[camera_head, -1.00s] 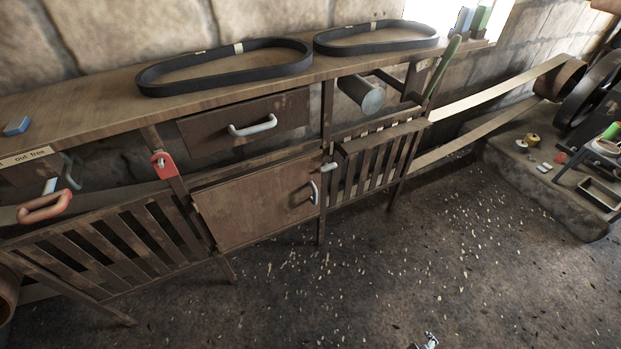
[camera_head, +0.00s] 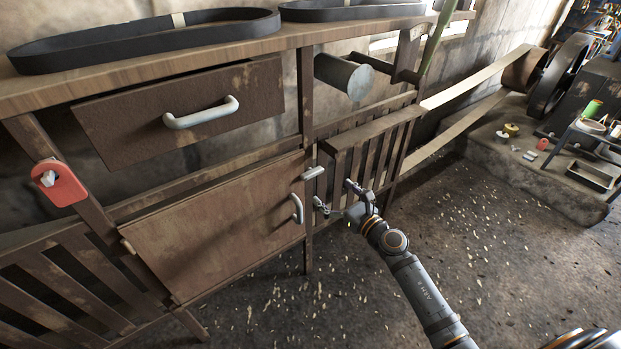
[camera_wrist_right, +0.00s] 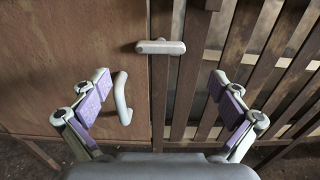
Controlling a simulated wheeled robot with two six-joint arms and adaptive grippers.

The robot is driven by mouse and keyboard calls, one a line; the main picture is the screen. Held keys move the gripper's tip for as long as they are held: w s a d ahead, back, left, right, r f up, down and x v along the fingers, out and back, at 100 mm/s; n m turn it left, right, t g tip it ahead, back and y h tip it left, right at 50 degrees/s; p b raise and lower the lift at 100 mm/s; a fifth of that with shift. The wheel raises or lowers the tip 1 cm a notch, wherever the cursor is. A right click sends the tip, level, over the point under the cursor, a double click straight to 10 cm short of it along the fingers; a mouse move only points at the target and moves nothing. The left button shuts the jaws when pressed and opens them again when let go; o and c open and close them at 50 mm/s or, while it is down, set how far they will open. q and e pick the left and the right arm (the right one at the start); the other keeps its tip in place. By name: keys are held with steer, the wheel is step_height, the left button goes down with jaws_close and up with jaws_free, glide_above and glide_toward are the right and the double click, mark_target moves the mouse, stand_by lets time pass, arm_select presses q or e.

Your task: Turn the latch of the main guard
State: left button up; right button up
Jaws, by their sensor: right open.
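The latch (camera_head: 314,173) is a short pale grey bar on the post at the right edge of the brown guard door (camera_head: 220,228). It lies about level, and it also shows in the right wrist view (camera_wrist_right: 161,47), reaching over the post. The door's pale curved handle (camera_head: 298,208) is just below and left of it, also in the wrist view (camera_wrist_right: 122,98). My right gripper (camera_head: 335,194) is open and empty in front of the post and slats, right of and below the latch, apart from it. Its purple-padded fingers (camera_wrist_right: 166,100) spread wide below the latch. My left gripper is not seen.
A drawer (camera_head: 185,110) with a pale handle is above the door. A red tag-like piece (camera_head: 60,184) hangs on the left post. A grey cylinder (camera_head: 345,75) juts out above the slatted guard (camera_head: 372,150). Black belts (camera_head: 145,40) lie on top. The floor in front is clear.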

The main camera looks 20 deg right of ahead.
mark_target(314, 175)
steer(key=x, duration=0.6)
steer(key=shift+w+f, duration=0.1)
steer(key=shift+w, duration=0.25)
steer(key=shift+w+a+b, duration=0.25)
steer(key=shift+w+b, duration=0.05)
steer(key=shift+w, duration=0.2)
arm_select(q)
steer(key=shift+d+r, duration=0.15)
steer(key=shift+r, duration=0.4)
arm_select(e)
steer(key=shift+c, duration=0.3)
steer(key=c, duration=1.1)
